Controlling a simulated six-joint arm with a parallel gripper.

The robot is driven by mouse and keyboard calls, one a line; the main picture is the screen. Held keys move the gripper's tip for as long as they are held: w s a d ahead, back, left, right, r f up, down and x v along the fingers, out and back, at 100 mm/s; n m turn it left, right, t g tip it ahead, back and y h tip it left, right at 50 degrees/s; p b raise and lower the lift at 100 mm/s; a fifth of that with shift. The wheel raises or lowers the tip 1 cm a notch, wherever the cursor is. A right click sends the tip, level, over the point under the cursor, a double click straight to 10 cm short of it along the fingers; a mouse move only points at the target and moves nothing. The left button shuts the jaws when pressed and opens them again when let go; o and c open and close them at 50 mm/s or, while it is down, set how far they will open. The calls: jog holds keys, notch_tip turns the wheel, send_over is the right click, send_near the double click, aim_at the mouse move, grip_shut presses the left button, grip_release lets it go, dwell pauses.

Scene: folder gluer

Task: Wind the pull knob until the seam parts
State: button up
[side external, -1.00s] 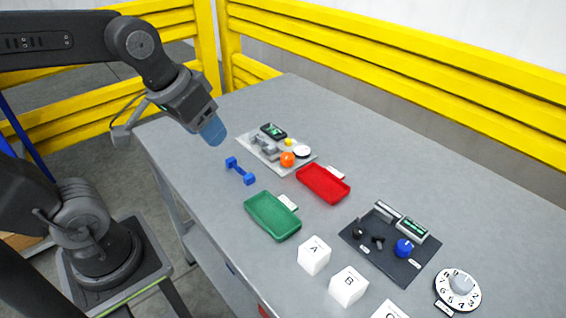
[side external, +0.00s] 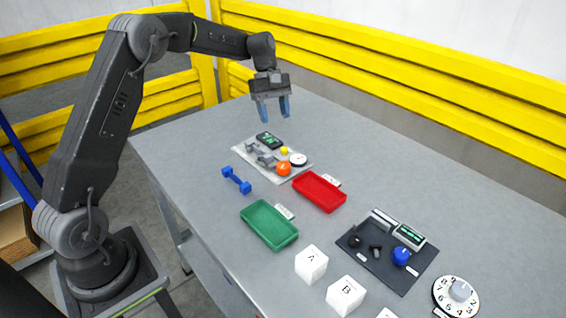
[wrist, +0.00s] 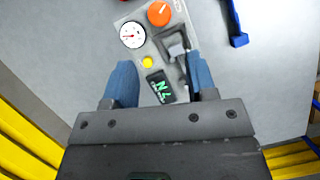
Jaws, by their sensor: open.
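An orange round knob (side external: 284,168) stands on the light grey plate (side external: 294,178) at the back of the table; it shows near the top of the wrist view (wrist: 159,13). A clamp-like grey fixture (wrist: 175,45), a white dial gauge (wrist: 132,35), a yellow button (wrist: 148,62) and a dark display with a green N (wrist: 160,88) share the plate. No lettering on the knob is readable, and I cannot make out a seam. My gripper (side external: 274,112) is open and empty, blue fingers pointing down, above and apart from the plate. It also shows in the wrist view (wrist: 161,68).
A blue dumbbell-shaped piece (side external: 236,180), red tray (side external: 320,208) and green tray (side external: 268,243) lie nearby. A dark panel with a blue knob (side external: 401,256), lettered white cubes (side external: 311,264) and a numbered dial (side external: 458,292) stand in front. Yellow rails (side external: 400,75) border the table's far side.

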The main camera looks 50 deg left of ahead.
aim_at(283, 164)
jog(key=x, duration=1.4)
jog(key=shift+w+a+f, duration=0.15)
jog(key=shift+f, duration=0.15)
jog(key=c, duration=0.6)
jog(key=m+g, duration=0.1)
jog(key=m, duration=0.3)
jog(key=shift+g+y, duration=0.3)
jog(key=shift+g, duration=0.1)
jog(key=shift+c, duration=0.2)
